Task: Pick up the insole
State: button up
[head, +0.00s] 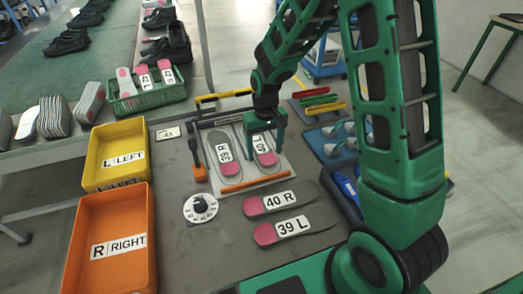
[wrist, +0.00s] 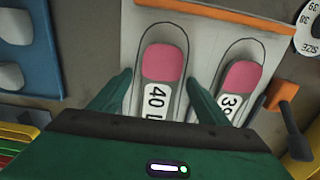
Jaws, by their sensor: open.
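An insole marked 40 (head: 265,158) with a pink heel lies in the right outline of a pale board (head: 262,183). The wrist view shows it as 40 L (wrist: 163,65). Beside it on the board lies an insole marked 39 R (head: 225,153), also in the wrist view (wrist: 241,78). My gripper (head: 264,139) is open over the 40 L insole. In the wrist view its fingers (wrist: 160,80) are on either side of this insole, apart from it as far as I can tell. My gripper hides its far end. Insoles 40 R (head: 281,198) and 39 L (head: 295,226) lie on the grey table.
A yellow LEFT bin (head: 117,142) and an orange RIGHT bin (head: 112,222) stand at left. A green crate (head: 148,97) holds more insoles.

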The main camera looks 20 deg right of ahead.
jog(key=c, duration=1.1)
jog(key=shift+r, duration=0.1)
jog(key=shift+c, duration=0.2)
